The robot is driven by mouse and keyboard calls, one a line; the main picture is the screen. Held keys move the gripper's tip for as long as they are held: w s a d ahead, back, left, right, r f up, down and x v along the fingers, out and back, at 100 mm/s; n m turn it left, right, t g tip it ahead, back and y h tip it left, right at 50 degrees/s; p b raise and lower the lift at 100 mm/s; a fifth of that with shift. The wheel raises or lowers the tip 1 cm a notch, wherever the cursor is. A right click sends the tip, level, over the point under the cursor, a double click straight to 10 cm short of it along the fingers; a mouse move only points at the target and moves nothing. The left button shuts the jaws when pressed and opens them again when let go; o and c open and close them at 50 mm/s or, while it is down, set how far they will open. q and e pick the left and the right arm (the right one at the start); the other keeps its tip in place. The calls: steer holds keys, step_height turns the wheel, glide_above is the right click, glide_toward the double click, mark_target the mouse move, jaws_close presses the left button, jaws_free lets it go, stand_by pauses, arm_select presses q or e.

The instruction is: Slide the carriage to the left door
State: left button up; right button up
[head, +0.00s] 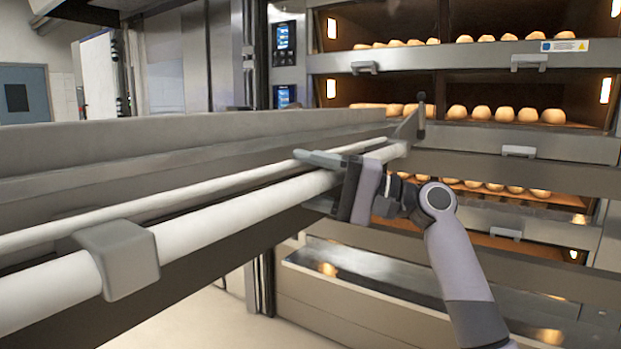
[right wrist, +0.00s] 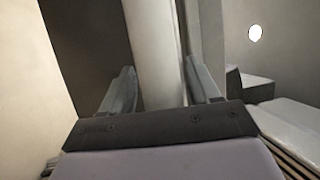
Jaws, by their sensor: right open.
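The carriage (head: 230,128) is a long grey loader reaching from the left edge of the head view towards the ovens. A thick white bar (head: 215,208) runs along its near side, held by a grey bracket (head: 118,258). My right gripper (head: 322,182) is at the bar's far part, near the oven end. In the right wrist view the open fingers (right wrist: 162,88) stand on either side of the white bar (right wrist: 153,45), with gaps visible beside it. My left gripper is not in view. I cannot tell which oven door is the left one.
Deck ovens (head: 480,62) with lit chambers and rows of bread (head: 494,113) stand behind the carriage's far end. Small handles (head: 518,151) stick out from their fronts. A control panel (head: 285,42) is left of them. Pale floor (head: 215,318) shows clear below the carriage.

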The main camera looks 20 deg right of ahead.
mark_target(334, 184)
steer(key=shift+b+v, duration=1.05)
steer(key=shift+v, duration=2.55)
steer(key=shift+s, duration=0.1)
